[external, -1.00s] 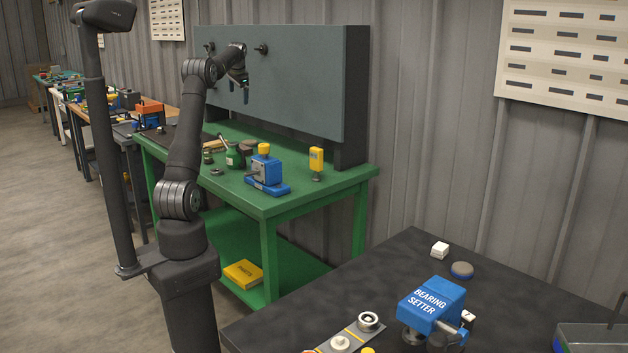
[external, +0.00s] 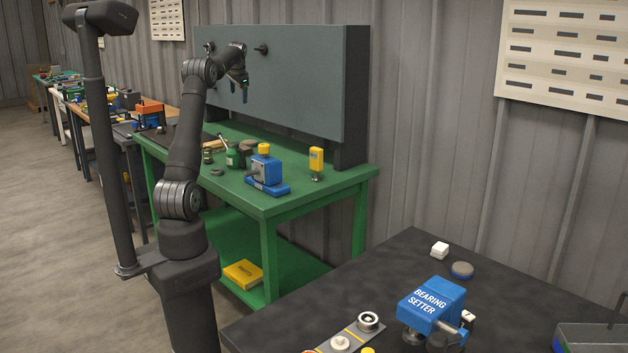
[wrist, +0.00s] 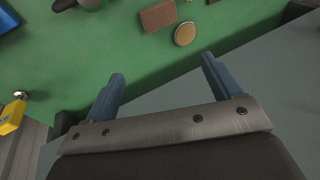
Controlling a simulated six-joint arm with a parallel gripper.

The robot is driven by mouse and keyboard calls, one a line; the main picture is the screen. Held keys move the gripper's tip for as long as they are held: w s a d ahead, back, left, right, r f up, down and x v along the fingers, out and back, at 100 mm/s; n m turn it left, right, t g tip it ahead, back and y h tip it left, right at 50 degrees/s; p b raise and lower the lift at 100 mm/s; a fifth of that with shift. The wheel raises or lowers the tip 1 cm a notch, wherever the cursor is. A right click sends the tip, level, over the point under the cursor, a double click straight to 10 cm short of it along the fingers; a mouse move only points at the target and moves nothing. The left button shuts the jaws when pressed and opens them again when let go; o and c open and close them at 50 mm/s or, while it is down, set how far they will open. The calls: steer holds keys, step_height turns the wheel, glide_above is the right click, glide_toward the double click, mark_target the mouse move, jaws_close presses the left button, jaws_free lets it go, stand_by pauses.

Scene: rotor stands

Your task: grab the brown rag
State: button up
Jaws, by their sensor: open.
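A small flat brown rectangular piece (wrist: 158,16), which looks like the brown rag, lies on the green bench top at the top of the wrist view. I cannot make it out surely in the external view. My gripper (wrist: 162,66) is open and empty, its two blue fingers apart. The brown piece lies beyond the fingertips, apart from them. In the external view my gripper (external: 239,88) hangs high above the green bench (external: 235,195), close to the grey back panel.
A round brass-coloured disc (wrist: 185,34) lies beside the brown piece. The grey panel (external: 285,80) stands upright along the bench's back.

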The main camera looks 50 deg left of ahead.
steer(key=w+a+f+n+g, duration=0.1)
steer(key=w+f+n, duration=0.3)
steer(key=f+n, duration=0.4)
steer(key=n+g, duration=0.1)
steer(key=n, duration=0.9)
glide_toward(245, 148)
steer(key=x, duration=0.9)
steer(key=shift+s+d+f, duration=0.2)
steer(key=shift+s+f, duration=0.05)
steer(key=c, duration=1.1)
steer(key=shift+r, duration=0.1)
